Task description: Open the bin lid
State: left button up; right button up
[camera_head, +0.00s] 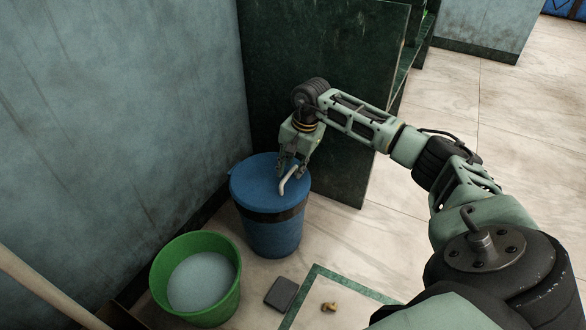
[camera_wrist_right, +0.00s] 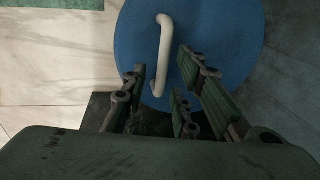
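A blue bin (camera_head: 272,236) with a dark band stands by the wall. Its round blue lid (camera_head: 252,180) lies flat on top and also fills much of the right wrist view (camera_wrist_right: 222,35). A pale curved handle (camera_head: 291,181) is on the lid; it also shows in the wrist view (camera_wrist_right: 164,45). My right gripper (camera_head: 292,172) points down at the handle. In the wrist view its fingers (camera_wrist_right: 160,85) are spread, with the handle's near end in the gap between them. I cannot tell whether they touch it. My left gripper is not in view.
A green bucket (camera_head: 233,292) with pale contents stands in front of the bin. A dark flat object (camera_head: 281,293) and a small yellowish-brown item (camera_head: 329,307) lie on the floor. A dark green panel (camera_head: 350,110) rises behind the bin, and a grey wall (camera_head: 120,100) stands left.

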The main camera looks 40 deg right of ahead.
grip_shut()
dwell(0.5)
